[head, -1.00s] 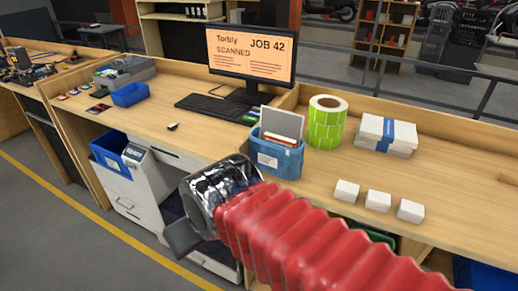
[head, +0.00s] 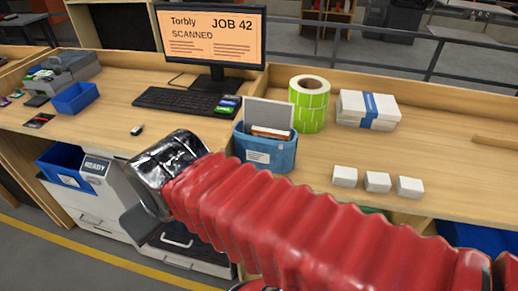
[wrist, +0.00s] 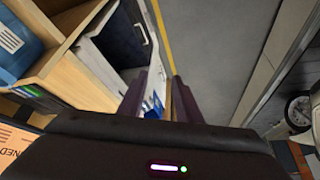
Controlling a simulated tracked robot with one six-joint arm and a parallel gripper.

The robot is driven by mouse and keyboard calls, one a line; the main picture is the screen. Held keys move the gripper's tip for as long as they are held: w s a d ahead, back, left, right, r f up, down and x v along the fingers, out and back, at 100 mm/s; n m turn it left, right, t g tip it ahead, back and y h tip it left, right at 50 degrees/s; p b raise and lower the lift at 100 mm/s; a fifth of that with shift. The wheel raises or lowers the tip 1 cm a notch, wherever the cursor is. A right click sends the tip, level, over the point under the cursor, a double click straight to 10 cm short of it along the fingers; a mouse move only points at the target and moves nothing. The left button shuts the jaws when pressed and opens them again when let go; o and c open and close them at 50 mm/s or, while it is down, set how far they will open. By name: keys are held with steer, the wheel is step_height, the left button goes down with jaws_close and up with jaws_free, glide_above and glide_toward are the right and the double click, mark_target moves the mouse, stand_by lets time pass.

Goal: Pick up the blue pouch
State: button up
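The blue pouch (head: 268,152) stands upright on the wooden counter, with a white label on its front and a grey panel and other flat items sticking out of its top. In the wrist view, a blue item with a white label (wrist: 14,45) at the upper left looks like the same pouch. My gripper (head: 140,222) is left of the pouch and apart from it, in front of the counter; its fingertips are mostly hidden in the head view. In the wrist view, my gripper (wrist: 168,76) has its two dark fingers apart, with floor showing between the tips.
A green label roll (head: 309,105) stands behind the pouch, with white boxes (head: 367,108) to its right. Several small white boxes (head: 376,182) lie right of the pouch. A keyboard (head: 187,101) and monitor (head: 210,35) are to the left. A blue bin (head: 62,166) sits below the counter.

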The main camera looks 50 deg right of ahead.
steer(key=shift+o, duration=0.5)
steer(key=o, duration=0.3)
steer(key=shift+w+d+r, duration=0.2)
steer(key=shift+d+r, duration=0.1)
steer(key=shift+d, duration=0.05)
steer(key=o, duration=0.7)
steer(key=w+d+r, duration=0.1)
steer(key=d, duration=0.2)
steer(key=w+d+r+g, duration=0.1)
steer(key=d+r, duration=0.1)
steer(key=d, duration=0.1)
steer(key=w+d+r+n+g+h, duration=0.1)
steer(key=w+d+r, duration=0.1)
steer(key=d, duration=0.1)
steer(key=shift+d+r, duration=0.1)
steer(key=shift+o, duration=0.2)
steer(key=s+d+r+n+g, duration=0.1)
steer(key=d+r, duration=0.1)
steer(key=d, duration=1.1)
steer(key=s+d+r+n+g+y, duration=0.1)
steer(key=d+r+n+g, duration=0.1)
steer(key=d, duration=1.2)
steer(key=shift+s+r+g, duration=0.2)
steer(key=shift+r+g, duration=0.1)
steer(key=shift+r, duration=0.55)
steer(key=shift+a+f, duration=0.1)
steer(key=shift+f, duration=4.25)
steer(key=shift+f, duration=0.1)
